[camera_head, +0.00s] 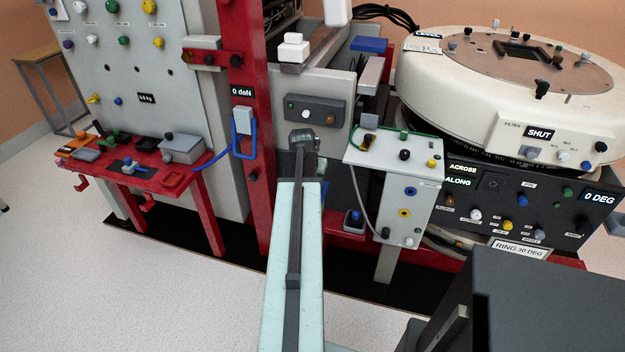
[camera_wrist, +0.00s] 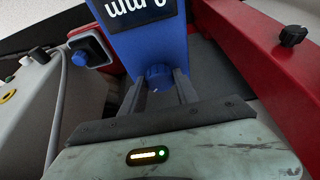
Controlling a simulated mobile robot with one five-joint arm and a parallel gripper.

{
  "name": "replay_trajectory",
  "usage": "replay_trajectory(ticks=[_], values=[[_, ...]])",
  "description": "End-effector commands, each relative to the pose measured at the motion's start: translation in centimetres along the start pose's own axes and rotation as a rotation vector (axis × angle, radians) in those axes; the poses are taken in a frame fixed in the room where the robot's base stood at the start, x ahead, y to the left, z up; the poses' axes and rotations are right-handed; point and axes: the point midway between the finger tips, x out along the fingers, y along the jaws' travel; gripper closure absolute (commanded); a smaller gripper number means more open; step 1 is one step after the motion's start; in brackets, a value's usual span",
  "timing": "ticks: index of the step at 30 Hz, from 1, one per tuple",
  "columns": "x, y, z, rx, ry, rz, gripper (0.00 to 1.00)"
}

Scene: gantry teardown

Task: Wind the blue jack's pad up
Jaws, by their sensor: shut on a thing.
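The blue jack (camera_wrist: 135,38) fills the top middle of the wrist view. A dark display on it shows upside-down characters, partly cut off by the frame, that seem to include "mm". A blue knob (camera_wrist: 158,75) sits low on its face. My gripper (camera_wrist: 160,88) has its two grey fingers on either side of this knob and is shut on it. The jack's pad is not in the wrist view. In the head view my arm reaches up the middle and hides the jack and my fingertips.
A red post (camera_head: 252,150) stands left of my arm, with a black knob (camera_wrist: 293,36) on red framing in the wrist view. A grey control box (camera_head: 398,200) stands to the right. A small box with a blue button (camera_wrist: 80,58) is close left of the jack.

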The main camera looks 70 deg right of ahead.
Motion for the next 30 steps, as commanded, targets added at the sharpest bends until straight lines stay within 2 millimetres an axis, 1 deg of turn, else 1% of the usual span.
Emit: replay_trajectory(ticks=[18, 24, 30], values=[[0.06, 0.38, -0.16, -0.516, -0.001, -0.216, 1.0], [0.09, 0.45, -0.21, -0.638, -0.001, -0.265, 1.0], [0.09, 0.46, -0.21, -0.717, -0.001, -0.297, 1.0]])
